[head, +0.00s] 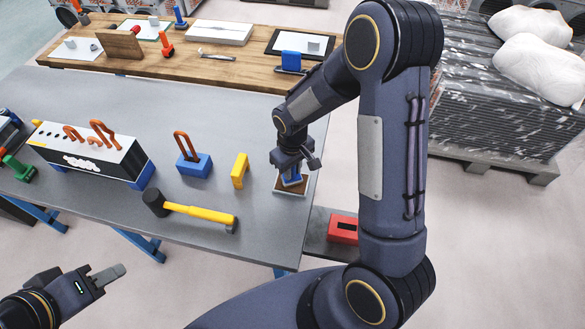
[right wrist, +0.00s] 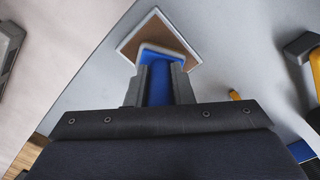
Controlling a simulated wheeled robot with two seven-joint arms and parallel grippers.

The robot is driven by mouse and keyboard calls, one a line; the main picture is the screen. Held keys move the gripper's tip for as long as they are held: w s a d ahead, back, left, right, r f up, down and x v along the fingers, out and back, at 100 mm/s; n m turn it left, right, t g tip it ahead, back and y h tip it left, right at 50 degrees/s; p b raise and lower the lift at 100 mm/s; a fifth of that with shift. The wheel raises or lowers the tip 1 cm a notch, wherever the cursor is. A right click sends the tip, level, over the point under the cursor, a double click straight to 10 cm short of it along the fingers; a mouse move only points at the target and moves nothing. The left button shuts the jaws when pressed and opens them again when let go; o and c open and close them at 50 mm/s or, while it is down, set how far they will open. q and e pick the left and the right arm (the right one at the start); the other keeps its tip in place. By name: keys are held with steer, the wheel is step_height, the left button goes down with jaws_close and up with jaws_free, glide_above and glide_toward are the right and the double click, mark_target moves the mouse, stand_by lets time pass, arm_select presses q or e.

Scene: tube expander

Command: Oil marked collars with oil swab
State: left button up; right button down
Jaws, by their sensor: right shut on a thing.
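My right gripper (head: 290,172) is at the right end of the grey table. In the right wrist view (right wrist: 160,85) it is shut on a blue block-like thing with a pale edge, likely the oil swab (right wrist: 158,85). The swab is over a brown pad with a white rim (right wrist: 183,32); I cannot tell if it touches. The fingers hide part of it. My left gripper (head: 108,276) is empty at the lower left, off the table's front edge; its opening is unclear. A white and black box (head: 88,158) with orange handles stands at the left; I cannot make out marked collars.
A blue block with an orange loop (head: 193,163), a yellow block (head: 240,171) and a yellow-handled hammer (head: 195,211) are on the grey table (head: 190,110). A red box (head: 342,229) sits low at the right. A wooden bench (head: 190,62) with several items is behind.

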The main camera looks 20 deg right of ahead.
stand_by(0.6)
steer(key=shift+r+p, duration=2.45)
steer(key=shift+r, duration=1.05)
steer(key=shift+w+a+f+m+b, duration=0.2)
steer(key=shift+w+f+m+b, duration=0.15)
steer(key=shift+m, duration=0.25)
steer(key=shift+w+a+m, duration=0.25)
steer(key=shift+w+m, duration=0.25)
steer(key=shift+m, duration=0.4)
steer(key=shift+s, duration=0.1)
